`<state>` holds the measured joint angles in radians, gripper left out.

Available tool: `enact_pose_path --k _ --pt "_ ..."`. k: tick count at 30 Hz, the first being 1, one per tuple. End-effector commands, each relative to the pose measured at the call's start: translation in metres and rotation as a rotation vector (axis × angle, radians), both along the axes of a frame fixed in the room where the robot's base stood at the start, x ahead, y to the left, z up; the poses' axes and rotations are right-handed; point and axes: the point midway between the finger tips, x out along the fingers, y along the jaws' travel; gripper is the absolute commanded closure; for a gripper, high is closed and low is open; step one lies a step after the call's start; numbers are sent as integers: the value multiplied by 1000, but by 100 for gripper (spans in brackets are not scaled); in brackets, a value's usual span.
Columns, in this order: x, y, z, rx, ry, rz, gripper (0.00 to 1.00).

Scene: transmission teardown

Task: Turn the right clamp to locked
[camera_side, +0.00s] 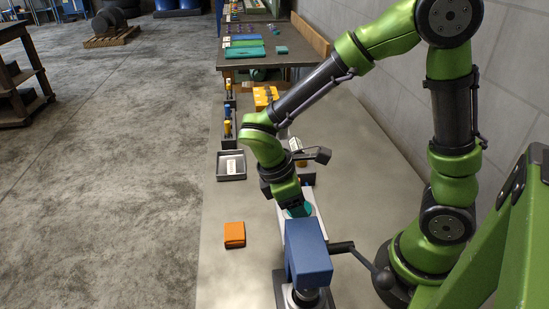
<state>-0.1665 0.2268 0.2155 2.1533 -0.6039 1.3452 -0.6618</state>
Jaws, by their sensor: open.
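A blue block-shaped housing (308,250) stands on a light metal fixture at the front of the bench. A dark lever (341,247) reaches out to its right and ends in a ball knob (384,281). I cannot tell for sure which part is the right clamp or how it is turned. My gripper (291,204) points down just behind the blue housing, over a pale plate and a teal round part (300,211). It is open; its fingertips are small and partly hidden, and I cannot tell whether they touch anything.
An orange box (235,234) lies on the bench (223,273) at the left. A grey tray (231,166) with a white item stands farther back. Holders with yellow and blue items (228,122) are behind it. A dark table (294,53) stands beyond. The front left bench is clear.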

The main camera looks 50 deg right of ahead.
Motion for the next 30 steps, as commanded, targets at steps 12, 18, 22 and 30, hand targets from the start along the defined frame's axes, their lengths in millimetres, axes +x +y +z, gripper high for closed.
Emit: enact_pose_path --k 12,18,22,30 --pt "27 28 92 2 -5 2 43" --pt "34 35 117 1 -2 2 43" --pt "35 37 123 0 -1 1 43" --pt "35 37 123 1 0 1 43"
